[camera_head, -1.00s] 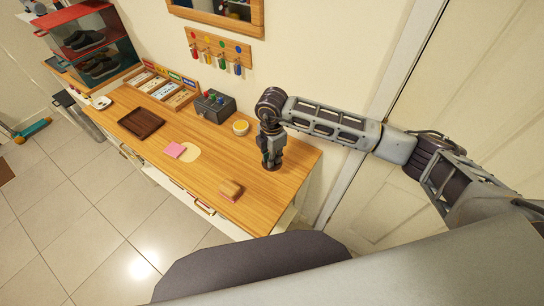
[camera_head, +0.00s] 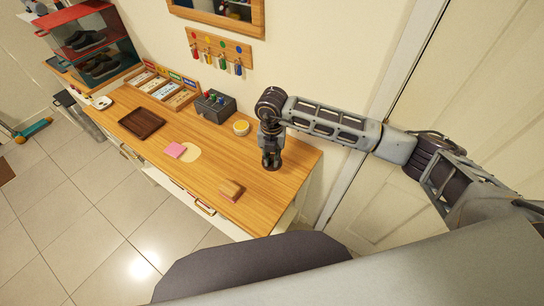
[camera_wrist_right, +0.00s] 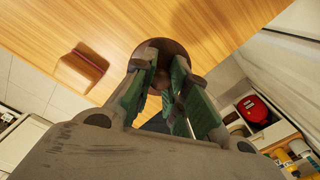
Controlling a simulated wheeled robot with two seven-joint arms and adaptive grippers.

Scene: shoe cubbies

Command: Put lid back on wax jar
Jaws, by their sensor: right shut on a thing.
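The open wax jar (camera_head: 241,128), a small round tin with a yellow top, stands near the back of the wooden table. The lid (camera_wrist_right: 172,45) is a dark brown disc in the right wrist view, at the fingertips of my right gripper (camera_head: 271,163). The gripper points down and is shut on the lid, apparently by a part at its middle. The lid is at or near the tabletop, right of the jar; I cannot tell whether it touches the table. My left gripper is not in view.
A wooden brush (camera_head: 230,190) lies near the front edge. A pink cloth (camera_head: 175,150) lies by a pale round patch. A dark tray (camera_head: 141,123), a grey box (camera_head: 215,106) and a divided card rack (camera_head: 166,88) are further left. The tabletop between lid and jar is clear.

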